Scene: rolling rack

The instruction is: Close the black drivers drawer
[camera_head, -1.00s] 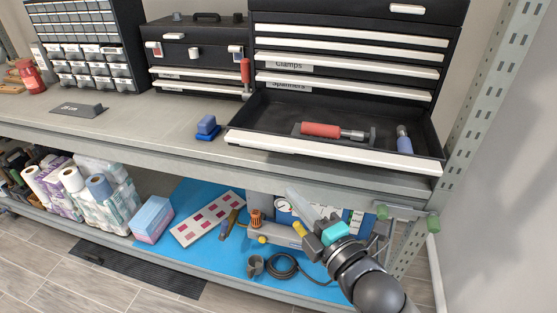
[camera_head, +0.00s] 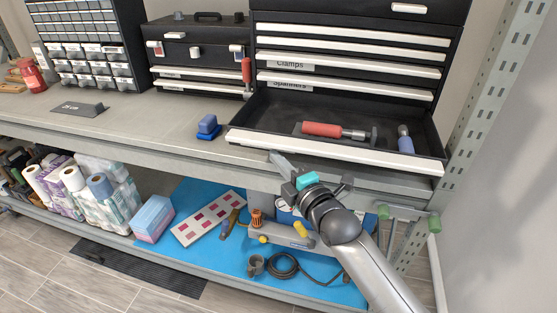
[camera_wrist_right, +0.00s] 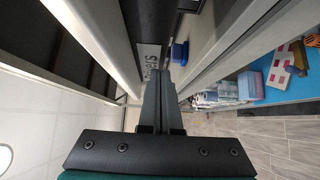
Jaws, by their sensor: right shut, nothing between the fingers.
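The black drivers drawer is the lowest drawer of the black tool chest, and it stands pulled out, its white front handle strip (camera_head: 335,151) over the shelf's front edge. Inside lie a red-handled tool (camera_head: 322,129) and a blue-handled tool (camera_head: 405,142). My right gripper (camera_head: 277,157) is shut and empty, its fingertips just in front of and below the drawer front, left of its middle. In the right wrist view the shut fingers (camera_wrist_right: 165,78) point along a dark front with a white label (camera_wrist_right: 149,62), partly hidden. I cannot tell whether they touch it. My left gripper is out of view.
A blue object (camera_head: 207,127) stands on the grey shelf (camera_head: 165,125) just left of the drawer. A metal rack post (camera_head: 487,95) rises close on the right. The lower shelf holds a blue mat (camera_head: 215,255) with several tools and a coiled cable.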

